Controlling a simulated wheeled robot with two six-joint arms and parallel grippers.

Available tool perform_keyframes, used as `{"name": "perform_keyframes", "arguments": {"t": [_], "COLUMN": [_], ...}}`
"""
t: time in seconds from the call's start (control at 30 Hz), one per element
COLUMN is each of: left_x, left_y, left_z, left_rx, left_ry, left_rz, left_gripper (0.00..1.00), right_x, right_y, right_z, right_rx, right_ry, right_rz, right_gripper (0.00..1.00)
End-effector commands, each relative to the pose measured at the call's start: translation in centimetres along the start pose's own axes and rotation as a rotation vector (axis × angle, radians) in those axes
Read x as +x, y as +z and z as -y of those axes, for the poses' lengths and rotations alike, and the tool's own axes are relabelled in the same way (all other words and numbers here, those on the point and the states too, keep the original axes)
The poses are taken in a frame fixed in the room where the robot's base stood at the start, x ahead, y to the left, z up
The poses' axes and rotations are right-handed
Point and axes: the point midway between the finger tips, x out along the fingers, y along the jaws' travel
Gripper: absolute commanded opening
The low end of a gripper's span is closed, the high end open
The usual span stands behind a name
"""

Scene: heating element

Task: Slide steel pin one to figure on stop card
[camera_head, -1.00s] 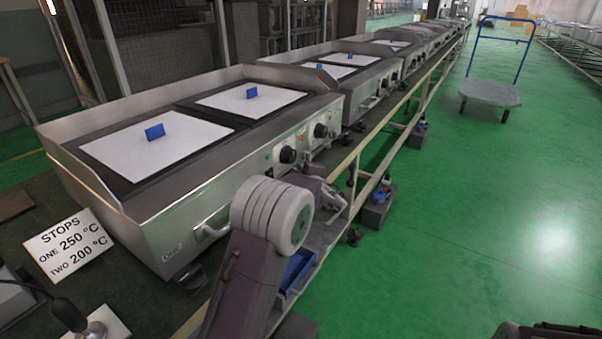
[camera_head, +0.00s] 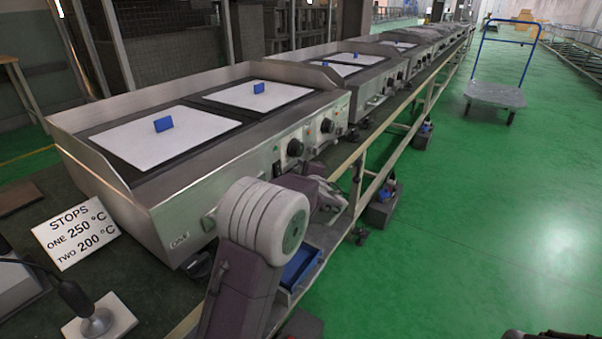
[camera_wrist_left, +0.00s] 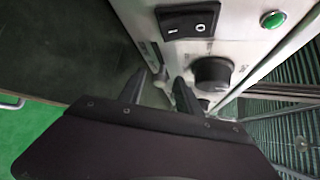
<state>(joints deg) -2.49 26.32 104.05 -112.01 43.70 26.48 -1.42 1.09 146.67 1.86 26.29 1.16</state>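The stop card (camera_head: 75,232) lies flat left of the nearest griddle and reads ONE 250 °C, TWO 200 °C. The nearest griddle (camera_head: 190,205) has black knobs (camera_head: 295,148) on its steel front. My left gripper (camera_head: 328,196) is at that front, low and beside the knobs. In the left wrist view its two dark fingers (camera_wrist_left: 160,80) are apart, with a black knob (camera_wrist_left: 212,72) just beyond the right finger. A small grey part shows between the fingers; I cannot tell whether it is a steel pin. No pin is clearly visible.
The left wrist view shows a rocker switch (camera_wrist_left: 190,20) and a green lamp (camera_wrist_left: 273,19) on the panel. A blue tray (camera_head: 300,268) sits below my left arm. A microphone (camera_head: 85,305) stands at lower left. Green floor (camera_head: 450,230) is open on the right, with a trolley (camera_head: 495,95) beyond.

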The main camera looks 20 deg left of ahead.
Motion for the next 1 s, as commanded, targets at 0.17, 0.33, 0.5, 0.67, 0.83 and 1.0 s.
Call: {"name": "perform_keyframes", "arguments": {"t": [0.17, 0.33, 0.5, 0.67, 0.83, 1.0], "left_x": [-0.4, -3.9, -7.4, -9.0, -9.1, -9.1], "left_y": [0.0, 0.0, 0.0, 0.0, 0.0, 0.0], "left_z": [0.1, 0.4, 0.3, 0.1, -0.1, 0.0], "left_rx": [0.000, 0.001, 0.002, 0.000, 0.000, 0.000], "left_ry": [-0.001, -0.002, -0.001, -0.001, 0.000, 0.000], "left_rz": [0.000, -0.005, -0.003, -0.001, 0.000, 0.000], "left_gripper": [0.40, 0.40, 0.40, 0.40, 0.40, 0.40], "right_x": [-0.2, -1.3, -2.2, -2.5, -2.5, -2.5], "right_y": [0.0, -0.1, -0.2, -0.3, -0.2, -0.2], "right_z": [0.0, 0.0, 0.0, 0.1, 0.1, 0.1], "right_rx": [0.000, 0.000, 0.000, 0.000, 0.000, 0.000], "right_ry": [0.000, 0.000, 0.000, 0.000, 0.000, 0.000], "right_rz": [0.000, 0.000, 0.000, 0.000, 0.000, 0.000], "right_gripper": [0.36, 0.36, 0.36, 0.36, 0.36, 0.36]}}
